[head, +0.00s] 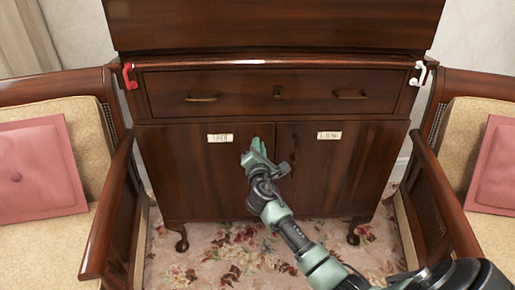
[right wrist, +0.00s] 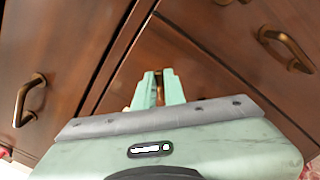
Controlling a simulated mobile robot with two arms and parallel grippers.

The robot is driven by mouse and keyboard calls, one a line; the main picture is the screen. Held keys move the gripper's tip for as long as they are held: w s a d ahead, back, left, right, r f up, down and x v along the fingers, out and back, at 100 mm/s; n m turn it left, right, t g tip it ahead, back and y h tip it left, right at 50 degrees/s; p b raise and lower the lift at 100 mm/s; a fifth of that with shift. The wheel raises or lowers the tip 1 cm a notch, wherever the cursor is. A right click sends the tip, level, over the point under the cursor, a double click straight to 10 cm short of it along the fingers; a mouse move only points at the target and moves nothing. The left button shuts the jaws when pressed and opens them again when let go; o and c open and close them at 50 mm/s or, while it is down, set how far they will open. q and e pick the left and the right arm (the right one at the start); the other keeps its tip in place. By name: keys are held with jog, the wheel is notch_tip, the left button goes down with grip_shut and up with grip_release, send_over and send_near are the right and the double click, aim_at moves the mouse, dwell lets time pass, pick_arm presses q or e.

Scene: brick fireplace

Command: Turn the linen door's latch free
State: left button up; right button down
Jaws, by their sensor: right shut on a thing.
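The dark wood cabinet has two lower doors, a left door (head: 190,175) and a right door (head: 325,180), both closed. The left door bears a small pale label (head: 220,138) and the right door another (head: 329,135); their lettering is too small to read surely. My right gripper (head: 257,148) is at the upper inner edge of the left door, near the seam. In the right wrist view its green fingers (right wrist: 158,90) are shut on a small brass latch (right wrist: 160,88), mostly hidden between them. My left gripper is not in view.
A drawer (head: 240,92) with brass handles lies above the doors. A red handle (head: 129,76) and a white handle (head: 419,74) are at the cabinet's upper sides. Armchairs with pink cushions (head: 35,168) flank it closely. Flowered carpet (head: 225,255) lies in front.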

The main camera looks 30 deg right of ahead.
pick_arm(q)
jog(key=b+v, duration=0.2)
jog(key=b, duration=0.1)
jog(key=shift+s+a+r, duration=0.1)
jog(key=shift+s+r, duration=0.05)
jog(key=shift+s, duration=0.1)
pick_arm(e)
jog(key=m, duration=0.5)
jog(key=f+m, duration=0.1)
jog(key=m, duration=0.2)
jog(key=shift+s+d+m, duration=0.1)
jog(key=shift+m, duration=0.2)
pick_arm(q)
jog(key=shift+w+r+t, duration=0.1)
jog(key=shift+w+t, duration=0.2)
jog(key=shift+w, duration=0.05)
pick_arm(e)
jog(key=c, duration=1.5)
grip_release()
